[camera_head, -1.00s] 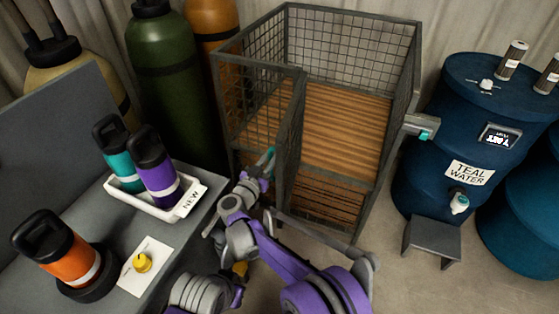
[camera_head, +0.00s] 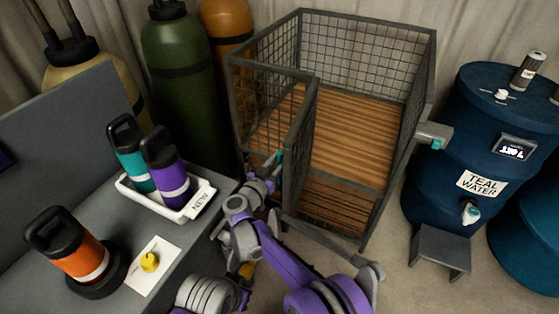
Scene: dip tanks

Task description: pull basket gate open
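The basket is a tall dark-framed mesh cage (camera_head: 433,62) with a wooden slatted floor. Its gate (camera_head: 303,130), a dark framed panel, stands at an angle at the front centre, and the opening to its right is clear. My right gripper (camera_head: 270,170), on the purple and grey arm rising from the bottom, is at the gate's left side, beside a small teal piece (camera_head: 279,158). It overlaps the gate's edge in view; whether its fingers are closed is too small to tell. My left gripper cannot be made out. A grey latch block (camera_head: 433,131) with a teal tab is on the cage's right post.
A grey bench (camera_head: 215,200) at left holds a white tray (camera_head: 128,190) with teal and purple bottles, and an orange bottle (camera_head: 78,252). Gas cylinders (camera_head: 185,90) stand behind. A blue tank (camera_head: 440,195) and a low grey stand (camera_head: 441,249) are at right. Floor is free before the cage.

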